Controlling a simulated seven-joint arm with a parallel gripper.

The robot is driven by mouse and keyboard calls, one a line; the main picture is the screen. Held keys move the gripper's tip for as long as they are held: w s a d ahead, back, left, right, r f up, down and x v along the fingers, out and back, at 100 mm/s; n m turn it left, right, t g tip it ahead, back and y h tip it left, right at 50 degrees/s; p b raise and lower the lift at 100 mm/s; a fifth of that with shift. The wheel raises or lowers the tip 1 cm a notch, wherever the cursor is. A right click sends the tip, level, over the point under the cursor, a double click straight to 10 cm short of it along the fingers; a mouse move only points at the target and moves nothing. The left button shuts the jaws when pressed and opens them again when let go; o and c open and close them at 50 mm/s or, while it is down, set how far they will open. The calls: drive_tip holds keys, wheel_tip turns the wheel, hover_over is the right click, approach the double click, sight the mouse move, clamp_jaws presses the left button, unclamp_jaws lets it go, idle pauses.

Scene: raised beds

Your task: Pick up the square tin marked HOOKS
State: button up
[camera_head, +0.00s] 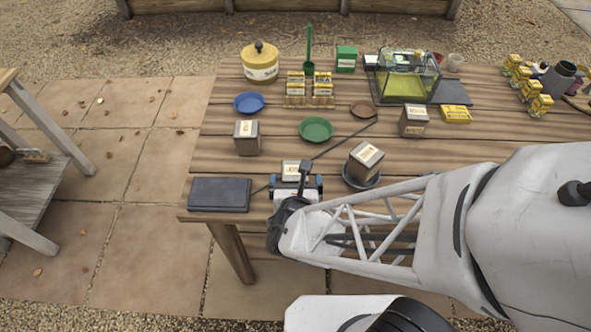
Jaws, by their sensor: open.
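Several square tins with pale labels are in view, and the lettering is too small to read, so I cannot tell which is marked HOOKS. One tin (291,168) is just beyond my gripper (296,182), near the table's front edge, its lower part hidden by the gripper. My gripper is open, its blue-tipped fingers spread to either side of that tin's near side; I cannot tell whether they touch it. A second tin (361,168) sits tilted in a dark dish (374,183) to the right. Others stand at the left (246,146) and at the right (410,128).
A dark flat box (219,195) lies left of my gripper. A green plate (316,129), blue plate (249,102) and brown plate (363,109) lie beyond. A thin dark rod (345,139) crosses the table. A glass tank (408,80) and yellow-labelled packets (296,88) stand farther back.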

sight(295, 169)
drive_tip(key=shift+x, duration=2.2)
drive_tip(key=shift+f, duration=0.1)
drive_tip(key=shift+c, duration=0.2)
drive_tip(key=c, duration=1.1)
drive_tip(key=shift+r, duration=0.9)
wheel_tip(295, 169, up, 2)
drive_tip(key=shift+s, duration=0.2)
drive_tip(key=s+d, duration=0.2)
drive_tip(key=s, duration=0.2)
drive_tip(key=s+d+r, duration=0.1)
drive_tip(key=s+d, duration=0.1)
drive_tip(key=s, duration=0.3)
drive_tip(key=s+d, duration=0.2)
drive_tip(key=s, duration=0.3)
drive_tip(key=shift+d+r, duration=0.1)
drive_tip(key=shift+r, duration=0.05)
drive_tip(key=shift+s+d, duration=0.1)
drive_tip(key=shift+s, duration=0.05)
